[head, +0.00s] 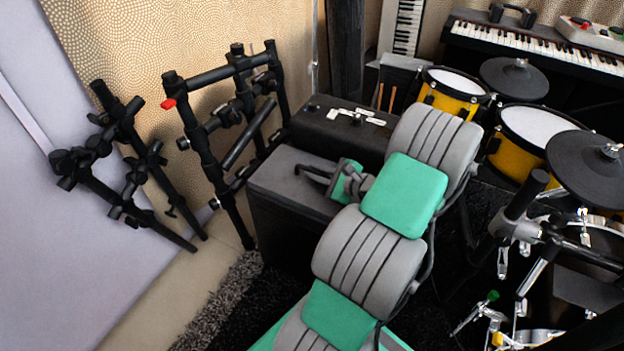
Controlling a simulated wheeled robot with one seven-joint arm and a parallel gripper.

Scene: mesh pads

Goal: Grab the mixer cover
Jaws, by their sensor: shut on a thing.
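A dark box-shaped cover with a grey top (276,184), which I take to be the mixer cover, stands on the floor in the middle of the head view. My arm reaches over it from the lower right. My gripper (304,174) is at its top, with the dark fingers shut on it. The fingers look small against the dark surface, and the exact contact is hard to see. My wrist and arm hide the cover's right side.
A black case (338,128) with white pieces on top stands just behind. A black rack (225,130) stands left, with another folded stand (110,165) against the wall. Yellow drums (453,95) and cymbals (514,76) crowd the right. A keyboard (540,42) is at the back.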

